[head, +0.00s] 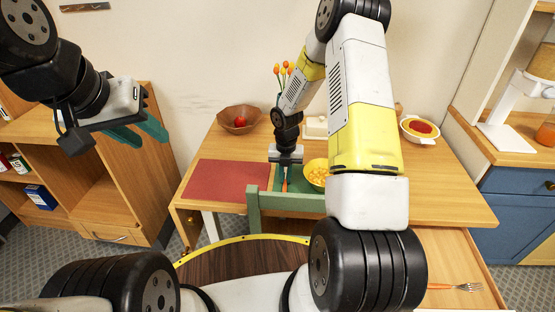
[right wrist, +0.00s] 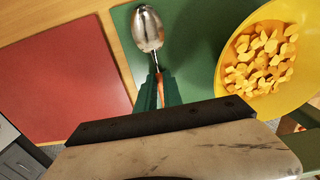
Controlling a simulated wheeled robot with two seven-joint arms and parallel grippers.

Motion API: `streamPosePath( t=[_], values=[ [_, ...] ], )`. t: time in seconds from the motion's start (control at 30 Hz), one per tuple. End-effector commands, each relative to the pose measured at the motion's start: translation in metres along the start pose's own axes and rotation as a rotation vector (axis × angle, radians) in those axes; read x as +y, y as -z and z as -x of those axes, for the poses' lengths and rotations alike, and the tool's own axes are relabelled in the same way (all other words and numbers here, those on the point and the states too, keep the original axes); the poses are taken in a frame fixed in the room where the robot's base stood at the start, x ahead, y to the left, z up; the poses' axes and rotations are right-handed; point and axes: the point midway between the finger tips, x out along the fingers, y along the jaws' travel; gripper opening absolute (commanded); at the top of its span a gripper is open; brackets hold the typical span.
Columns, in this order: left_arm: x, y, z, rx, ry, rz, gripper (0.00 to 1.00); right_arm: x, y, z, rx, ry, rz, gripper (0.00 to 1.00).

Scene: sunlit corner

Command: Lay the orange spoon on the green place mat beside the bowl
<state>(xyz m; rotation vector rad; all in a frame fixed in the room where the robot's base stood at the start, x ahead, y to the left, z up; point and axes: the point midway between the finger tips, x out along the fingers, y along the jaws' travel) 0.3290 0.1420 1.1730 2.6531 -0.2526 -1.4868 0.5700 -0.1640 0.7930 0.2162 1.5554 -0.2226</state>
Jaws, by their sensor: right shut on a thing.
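The orange spoon has a silver bowl (right wrist: 148,30) and an orange handle (right wrist: 160,90). My right gripper (right wrist: 160,92) is shut on the handle, and in the head view this gripper (head: 285,176) points down over the mat. The spoon is over the green place mat (right wrist: 190,45), left of the yellow bowl (right wrist: 226,72) and apart from it. I cannot tell whether the spoon touches the mat. The yellow bowl (head: 314,166) holds orange-yellow pieces and is partly hidden by my right arm. My left gripper (head: 137,133) is open and empty, away from the table at the left.
A red mat (head: 228,180) lies left of the green one. A brown bowl (head: 238,129) with a red thing and a white bowl (head: 419,140) stand farther back. A green chair back (head: 290,203) is at the front edge. A fork (head: 456,287) lies in an open drawer at right.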

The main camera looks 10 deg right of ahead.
Motion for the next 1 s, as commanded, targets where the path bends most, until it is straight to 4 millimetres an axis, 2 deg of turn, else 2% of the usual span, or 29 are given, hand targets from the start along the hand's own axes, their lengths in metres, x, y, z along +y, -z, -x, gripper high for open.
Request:
streamPosePath(
  t=[0.3, 0.33, 0.43, 0.77, 0.87, 1.0],
  values=[
    [0.0, 0.0, 0.0, 0.0, 0.0, 0.0, 0.36, 0.0, 0.0, -0.003, -0.001, 0.0, 0.0, 0.0],
    [0.0, 0.0, 0.0, 0.0, 0.0, 0.0, 0.36, 0.0, -0.001, -0.003, -0.001, -0.001, 0.0, 0.13],
    [0.0, 0.0, 0.0, 0.0, 0.0, 0.0, 0.36, 0.0, -0.001, -0.003, -0.002, -0.001, 0.0, 0.32],
    [0.0, 0.0, 0.0, 0.0, 0.0, 0.0, 0.36, 0.0, -0.001, -0.001, -0.002, -0.001, 0.0, 0.33],
    [0.0, 0.0, 0.0, 0.0, 0.0, 0.0, 0.36, 0.0, -0.002, 0.006, -0.004, -0.002, 0.0, 0.33],
    [0.0, 0.0, 0.0, 0.0, 0.0, 0.0, 0.36, 0.0, -0.002, 0.03, -0.007, -0.003, -0.001, 0.33]
  ],
)
